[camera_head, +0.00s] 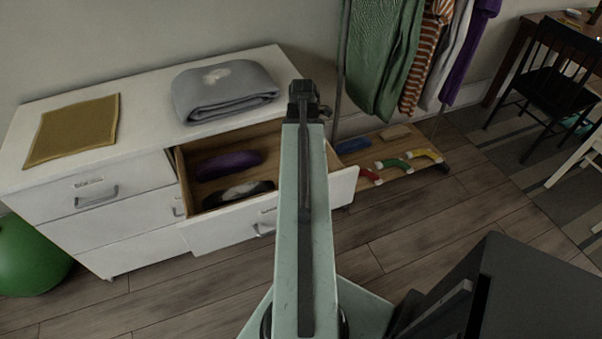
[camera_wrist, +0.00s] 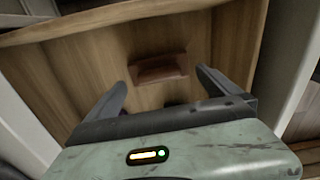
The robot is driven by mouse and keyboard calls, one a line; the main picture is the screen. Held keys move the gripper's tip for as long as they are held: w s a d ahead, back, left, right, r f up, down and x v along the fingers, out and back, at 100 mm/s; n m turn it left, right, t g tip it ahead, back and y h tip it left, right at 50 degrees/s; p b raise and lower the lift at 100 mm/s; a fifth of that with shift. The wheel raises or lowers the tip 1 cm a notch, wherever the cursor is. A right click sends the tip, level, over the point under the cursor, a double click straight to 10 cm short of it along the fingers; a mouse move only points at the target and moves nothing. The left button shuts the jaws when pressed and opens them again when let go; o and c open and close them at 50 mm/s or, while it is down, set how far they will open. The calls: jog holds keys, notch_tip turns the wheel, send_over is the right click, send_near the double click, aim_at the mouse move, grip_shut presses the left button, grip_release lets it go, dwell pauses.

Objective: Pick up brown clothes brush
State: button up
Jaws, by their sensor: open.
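The brown clothes brush (camera_wrist: 160,66) shows in the wrist view as a reddish-brown block on a wooden surface. This surface looks like the inside of the open drawer (camera_head: 222,239). My gripper (camera_wrist: 160,78) is open, with one finger to the left and one to the right of the brush in the picture. The fingers appear apart from it, and how far above it they are I cannot tell. In the head view my arm covers the right part of the drawer, so neither the brush nor the fingertips show there.
The drawer also holds a purple item (camera_head: 228,165) and a dark and white item (camera_head: 240,192). A folded grey cloth (camera_head: 225,92) and a mustard cloth (camera_head: 75,130) lie on the white dresser (camera_head: 150,125). A low rack (camera_head: 350,160) with shoes stands to the right.

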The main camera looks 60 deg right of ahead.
jog(key=f+b, duration=0.1)
jog(key=f, duration=0.1)
jog(key=f+b, duration=0.4)
jog(key=shift+w+a, duration=0.25)
jog(key=shift+w, duration=0.15)
jog(key=shift+r, duration=0.15)
jog(key=c, duration=1.5)
